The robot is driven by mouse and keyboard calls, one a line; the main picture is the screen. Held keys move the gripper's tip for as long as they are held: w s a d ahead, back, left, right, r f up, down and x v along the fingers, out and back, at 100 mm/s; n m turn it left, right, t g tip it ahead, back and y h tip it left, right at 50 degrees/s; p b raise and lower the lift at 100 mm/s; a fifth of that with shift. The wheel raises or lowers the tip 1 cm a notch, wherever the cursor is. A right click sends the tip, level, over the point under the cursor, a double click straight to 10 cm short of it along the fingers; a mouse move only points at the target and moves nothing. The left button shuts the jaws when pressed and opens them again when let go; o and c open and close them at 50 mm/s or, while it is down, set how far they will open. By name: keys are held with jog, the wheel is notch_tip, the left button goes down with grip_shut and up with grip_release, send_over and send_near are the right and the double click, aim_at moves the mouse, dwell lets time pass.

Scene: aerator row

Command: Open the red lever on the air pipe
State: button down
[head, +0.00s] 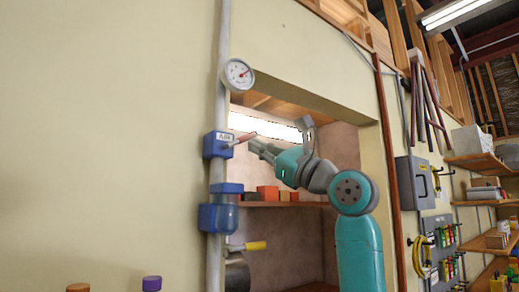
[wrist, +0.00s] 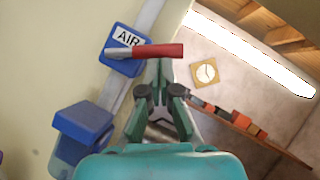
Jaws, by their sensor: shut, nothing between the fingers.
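The air pipe (head: 216,105) runs up the wall as a pale vertical tube. A blue valve box (head: 213,145) marked AIR sits on it; it also shows in the wrist view (wrist: 120,48). The red lever (head: 244,138) sticks out from the box to the right, tilted slightly upward in the head view. In the wrist view the lever (wrist: 155,51) lies across the picture just beyond my fingertips. My gripper (head: 253,145) is shut and empty, its tips (wrist: 159,66) at or very near the lever's underside; I cannot tell whether they touch.
A gauge (head: 239,74) is above the valve, and a blue filter unit (head: 218,212) is below it on the pipe. A yellow-handled valve (head: 256,246) is lower still. Behind my gripper is a recess with a shelf (head: 300,204) holding orange and grey blocks.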

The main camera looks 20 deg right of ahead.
jog(key=shift+r+n+g+y, duration=0.15)
jog(key=shift+r+n+g, duration=0.2)
jog(key=shift+n, duration=0.45)
jog(key=shift+r+n+g+y, duration=0.2)
jog(key=shift+n+g, duration=0.25)
jog(key=shift+n, duration=0.35)
jog(key=shift+r+n, duration=0.15)
jog(key=shift+n, duration=0.15)
jog(key=r+n+g, duration=0.1)
jog(key=n+g, duration=0.1)
jog(key=n, duration=0.1)
jog(key=a+r+n+g, duration=0.1)
jog(key=n+g, duration=0.1)
jog(key=n, duration=0.1)
jog(key=s+a+r+n+g, duration=0.1)
jog(key=n+g, duration=0.1)
jog(key=n, duration=0.1)
jog(key=shift+a+r, duration=0.25)
jog(key=shift+r, duration=0.15)
jog(key=shift+a, duration=0.15)
